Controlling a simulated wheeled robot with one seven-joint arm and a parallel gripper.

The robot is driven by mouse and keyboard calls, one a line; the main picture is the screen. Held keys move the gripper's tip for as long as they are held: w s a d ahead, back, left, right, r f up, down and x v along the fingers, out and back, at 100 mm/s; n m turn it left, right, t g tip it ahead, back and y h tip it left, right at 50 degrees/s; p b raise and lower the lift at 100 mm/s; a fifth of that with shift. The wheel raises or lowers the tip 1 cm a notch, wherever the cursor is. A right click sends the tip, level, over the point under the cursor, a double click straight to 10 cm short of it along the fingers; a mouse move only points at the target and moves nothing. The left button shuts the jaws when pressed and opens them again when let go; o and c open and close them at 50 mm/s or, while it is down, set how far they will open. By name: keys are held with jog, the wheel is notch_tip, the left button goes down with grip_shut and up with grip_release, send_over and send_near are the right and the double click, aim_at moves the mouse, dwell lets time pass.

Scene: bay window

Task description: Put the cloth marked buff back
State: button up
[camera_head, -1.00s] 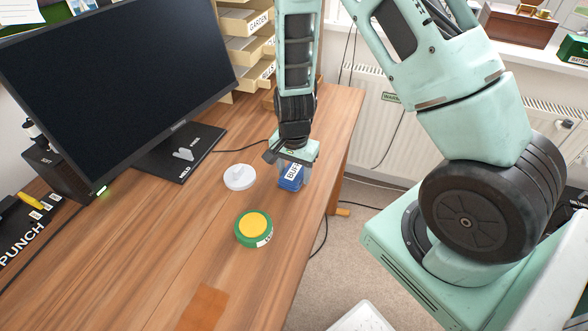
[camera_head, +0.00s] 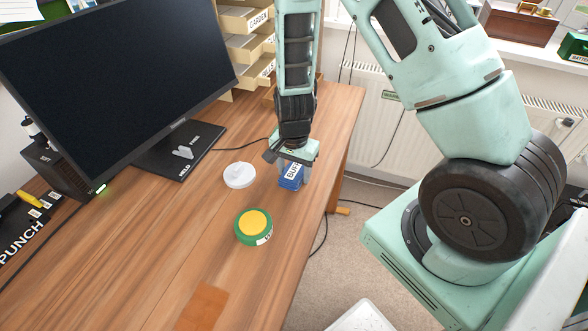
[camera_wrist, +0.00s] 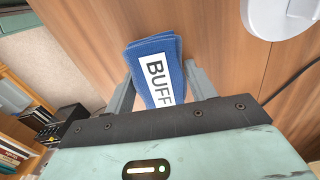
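The cloth marked BUFF (camera_head: 290,178) is a folded blue pad with a white label, near the right edge of the desk. It also shows in the wrist view (camera_wrist: 153,52). My gripper (camera_head: 295,172) points down over it. In the wrist view its two grey fingers (camera_wrist: 160,80) stand on either side of the cloth, very close to its edges. I cannot tell whether they press on it. The cloth's near end is hidden by the gripper body, and its underside is not visible.
A white round lid-like object (camera_head: 239,176) lies left of the cloth. A green tin with a yellow top (camera_head: 253,227) stands nearer. An orange-brown patch (camera_head: 203,307) lies at the front. A monitor (camera_head: 120,80) and labelled drawers (camera_head: 247,48) stand behind. The desk's middle is clear.

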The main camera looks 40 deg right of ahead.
jog(key=o, duration=0.5)
jog(key=shift+r, duration=0.1)
notch_tip(320, 180, up, 17)
jog(key=p, duration=0.2)
jog(key=shift+a+r, duration=0.1)
jog(key=shift+r, duration=0.05)
jog(key=s+a+r+n, duration=0.4)
jog(key=s+a+n, duration=0.5)
jog(key=s+n, duration=0.1)
jog(key=s+a+r+n, duration=0.4)
jog(key=s+a+n, duration=0.5)
jog(key=s+n, duration=0.1)
jog(key=shift+y, duration=0.3)
